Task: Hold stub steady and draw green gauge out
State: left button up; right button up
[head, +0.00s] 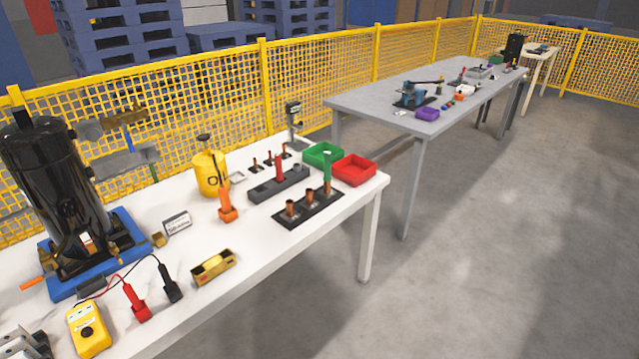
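The green gauge (327,164) stands upright at the right end of a dark base plate (300,219), near the right edge of the white table. Its lower end meets a copper stub (327,188), and how deep it sits inside cannot be told. Two other copper stubs, a middle one (310,197) and a left one (292,208), stand on the same plate with nothing in them that I can see. Neither of my grippers can be made out in the head view, and nothing is touching the gauge or its stub.
A green bin (311,161) and a red bin (373,174) sit behind the plate. A grey block (262,192) with a red handle (278,168) stands left of it. An orange tool (227,213) and yellow box (203,276) are nearer. A yellow fence (210,89) runs behind.

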aim_at(326, 177)
jog(key=z, duration=1.3)
jog(key=i, duration=3.85)
jog(key=u, duration=3.8)
jog(key=i, duration=0.1)
jog(key=u, duration=0.2)
